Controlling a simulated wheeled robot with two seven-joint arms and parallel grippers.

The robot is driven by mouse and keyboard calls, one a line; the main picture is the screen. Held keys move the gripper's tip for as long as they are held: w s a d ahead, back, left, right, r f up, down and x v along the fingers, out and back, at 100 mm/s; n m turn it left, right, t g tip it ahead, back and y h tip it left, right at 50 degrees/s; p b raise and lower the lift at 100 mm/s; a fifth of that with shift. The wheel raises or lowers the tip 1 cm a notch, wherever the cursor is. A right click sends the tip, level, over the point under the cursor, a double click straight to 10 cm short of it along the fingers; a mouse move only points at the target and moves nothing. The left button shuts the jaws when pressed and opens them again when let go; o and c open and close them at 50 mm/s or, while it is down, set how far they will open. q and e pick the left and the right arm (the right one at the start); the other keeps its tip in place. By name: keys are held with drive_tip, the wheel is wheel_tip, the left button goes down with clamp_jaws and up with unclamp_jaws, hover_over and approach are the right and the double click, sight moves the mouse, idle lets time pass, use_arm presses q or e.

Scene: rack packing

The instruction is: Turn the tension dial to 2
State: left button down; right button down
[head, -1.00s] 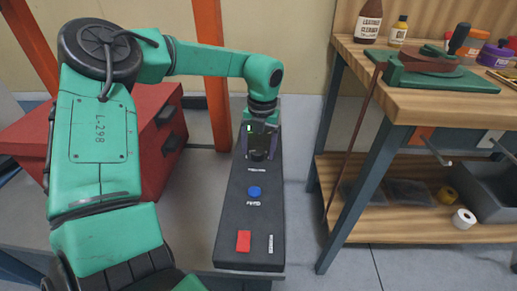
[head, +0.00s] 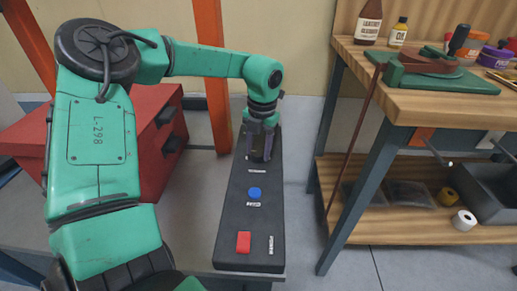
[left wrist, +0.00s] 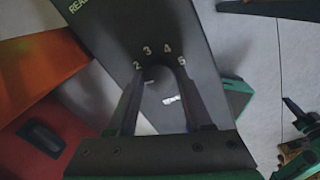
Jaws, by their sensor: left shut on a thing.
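A long dark control panel (head: 235,200) stands in front of me. Its tension dial (left wrist: 160,88) is dark, with the printed numbers 2, 3, 4 and 5 in an arc around its far side in the left wrist view. A short white mark (left wrist: 171,100) shows between the fingers; I cannot tell whether it is the dial's pointer. My left gripper (head: 261,155) is over the panel's far part, its fingers shut on the dial, and it also shows in the left wrist view (left wrist: 162,100). The fingers partly hide the dial in the head view. My right gripper is not in view.
The panel also bears a blue button (head: 255,193) and a red switch (head: 243,242) nearer to me. A red toolbox (head: 105,150) stands at left. A wooden workbench (head: 430,95) with bottles and a green vise-like tool stands at right.

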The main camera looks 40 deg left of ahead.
use_arm(q)
drive_tip(key=m, duration=0.4)
drive_tip(key=shift+m, duration=1.1)
drive_tip(key=shift+c, duration=1.6)
unclamp_jaws()
drive_tip(key=shift+r, duration=0.15)
